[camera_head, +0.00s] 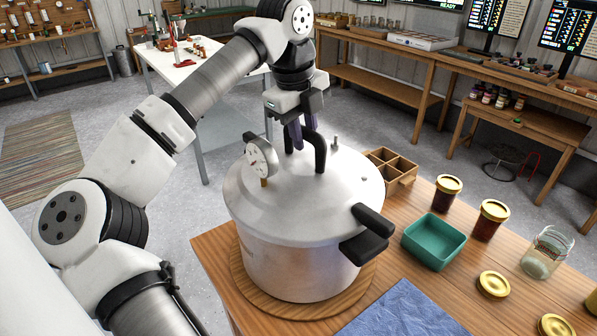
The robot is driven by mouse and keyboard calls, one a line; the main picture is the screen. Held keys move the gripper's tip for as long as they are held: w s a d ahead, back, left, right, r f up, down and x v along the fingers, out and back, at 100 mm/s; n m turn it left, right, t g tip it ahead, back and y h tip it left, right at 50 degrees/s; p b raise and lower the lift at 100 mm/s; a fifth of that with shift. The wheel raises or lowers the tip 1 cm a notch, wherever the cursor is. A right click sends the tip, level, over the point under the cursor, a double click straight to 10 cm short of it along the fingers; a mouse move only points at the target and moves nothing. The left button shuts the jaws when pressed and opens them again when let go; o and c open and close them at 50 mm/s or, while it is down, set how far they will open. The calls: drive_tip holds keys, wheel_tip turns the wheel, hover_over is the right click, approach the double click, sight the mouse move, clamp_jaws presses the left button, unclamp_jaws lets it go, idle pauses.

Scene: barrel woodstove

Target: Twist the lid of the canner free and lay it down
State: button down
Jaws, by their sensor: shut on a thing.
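The canner (290,255) is a large silver pot standing on a round wooden board (242,277) on the wooden table. Its silver lid (300,200) sits on top, with a round gauge (262,161), a small valve (335,142) and a black arched handle (320,155). Black side handles stick out at the front right, one on the lid (373,219) above one on the pot (364,248). My gripper (299,140) comes from above and is shut on the lid's black top handle. The fingertips are partly hidden behind the gauge and handle.
A teal bin (433,241), a divided wooden box (392,171), dark filled jars (446,193) and (490,219), an empty glass jar (546,252) and gold lids (493,284) are right of the canner. A blue cloth (402,309) lies flat at the front.

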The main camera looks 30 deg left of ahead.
drive_tip(key=shift+n, duration=0.3)
drive_tip(key=shift+n+b, duration=0.65)
drive_tip(key=shift+n, duration=0.05)
drive_tip(key=shift+f+y, duration=0.1)
drive_tip(key=shift+y, duration=0.2)
drive_tip(key=shift+n+b, duration=0.55)
drive_tip(key=shift+n, duration=0.15)
drive_tip(key=shift+n+b, duration=0.6)
drive_tip(key=shift+n, duration=0.3)
drive_tip(key=shift+f+y, duration=0.1)
drive_tip(key=shift+y, duration=0.2)
drive_tip(key=shift+s+d+r+n+b, duration=0.2)
drive_tip(key=shift+n+b, duration=0.35)
drive_tip(key=shift+n, duration=0.25)
